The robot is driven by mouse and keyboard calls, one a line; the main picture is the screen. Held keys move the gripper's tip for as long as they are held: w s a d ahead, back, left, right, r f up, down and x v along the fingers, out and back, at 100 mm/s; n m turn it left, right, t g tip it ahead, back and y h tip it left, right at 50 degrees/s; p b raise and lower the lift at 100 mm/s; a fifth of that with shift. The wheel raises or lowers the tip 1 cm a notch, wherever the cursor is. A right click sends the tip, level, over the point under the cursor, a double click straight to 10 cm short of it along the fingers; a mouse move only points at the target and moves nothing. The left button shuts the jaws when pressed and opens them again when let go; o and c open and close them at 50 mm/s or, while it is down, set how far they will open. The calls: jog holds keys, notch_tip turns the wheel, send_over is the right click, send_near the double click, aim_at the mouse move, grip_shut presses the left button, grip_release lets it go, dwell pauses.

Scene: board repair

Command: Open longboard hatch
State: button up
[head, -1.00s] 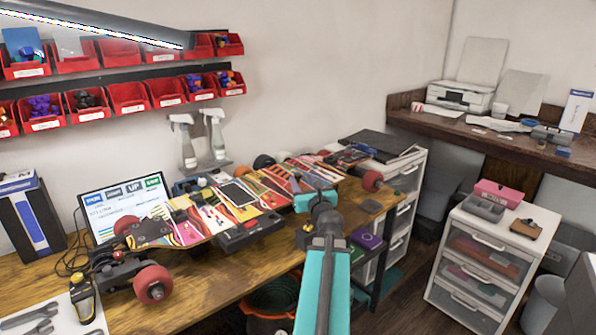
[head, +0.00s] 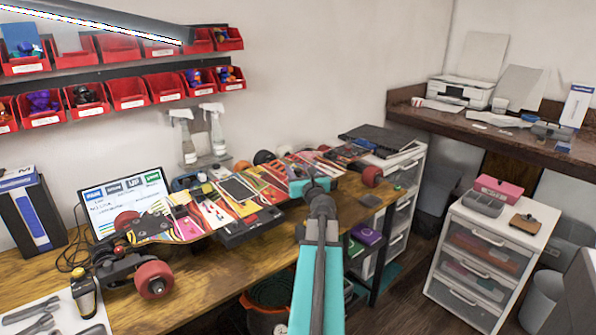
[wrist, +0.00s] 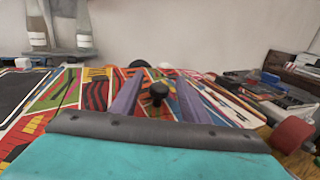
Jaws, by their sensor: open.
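The longboard (head: 205,212), with a colourful patterned deck and red wheels, lies across the wooden workbench. My gripper (head: 300,184) is over the right part of its deck in the head view, where the arm hides its fingertips. In the wrist view my gripper (wrist: 158,80) is open, with one finger on each side of a small black knob (wrist: 158,92) on the deck. The knob stands between the fingers with a gap visible on both sides. The hatch outline around the knob cannot be told from the pattern.
Two spray bottles (head: 217,135) stand behind the board. A red wheel (head: 372,176) is at the board's right end. A white drawer unit (head: 480,262) stands to the right.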

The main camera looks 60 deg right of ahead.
grip_shut()
